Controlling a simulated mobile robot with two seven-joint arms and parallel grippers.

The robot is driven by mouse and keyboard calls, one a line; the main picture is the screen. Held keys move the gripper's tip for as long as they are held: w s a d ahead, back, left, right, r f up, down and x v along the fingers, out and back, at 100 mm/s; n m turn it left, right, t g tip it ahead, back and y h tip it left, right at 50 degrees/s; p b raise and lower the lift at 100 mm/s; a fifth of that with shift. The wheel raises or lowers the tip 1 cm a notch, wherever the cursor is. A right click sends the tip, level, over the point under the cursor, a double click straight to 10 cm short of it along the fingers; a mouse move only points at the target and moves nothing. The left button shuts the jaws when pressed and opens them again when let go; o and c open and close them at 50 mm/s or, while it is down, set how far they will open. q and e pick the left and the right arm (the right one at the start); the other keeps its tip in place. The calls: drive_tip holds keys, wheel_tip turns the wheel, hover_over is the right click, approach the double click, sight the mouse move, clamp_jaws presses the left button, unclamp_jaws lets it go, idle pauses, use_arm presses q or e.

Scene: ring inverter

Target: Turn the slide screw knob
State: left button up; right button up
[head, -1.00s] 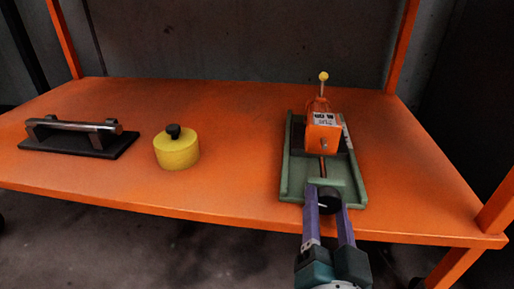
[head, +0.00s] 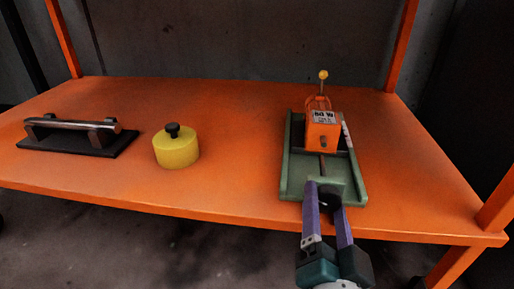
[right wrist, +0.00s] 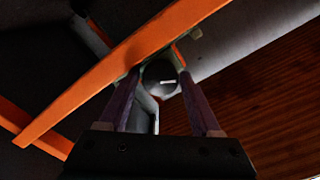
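The slide screw knob (head: 328,203) is a small dark round knob at the front end of a green slide base (head: 287,180). It also shows in the right wrist view (right wrist: 160,75), with a short pale mark on its face. An orange block (head: 323,134) with a label and a yellow-tipped lever sits on the slide, behind the knob. My right gripper (head: 324,198) comes in from the front. My left gripper is not in view.
The slide stands on an orange table (head: 235,125) near its front edge. A yellow cylinder (head: 176,151) with a black knob stands left of it. A metal bar on a black base (head: 75,141) lies at far left. Orange posts rise at the back corners.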

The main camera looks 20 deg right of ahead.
drive_tip(key=shift+o, duration=1.4)
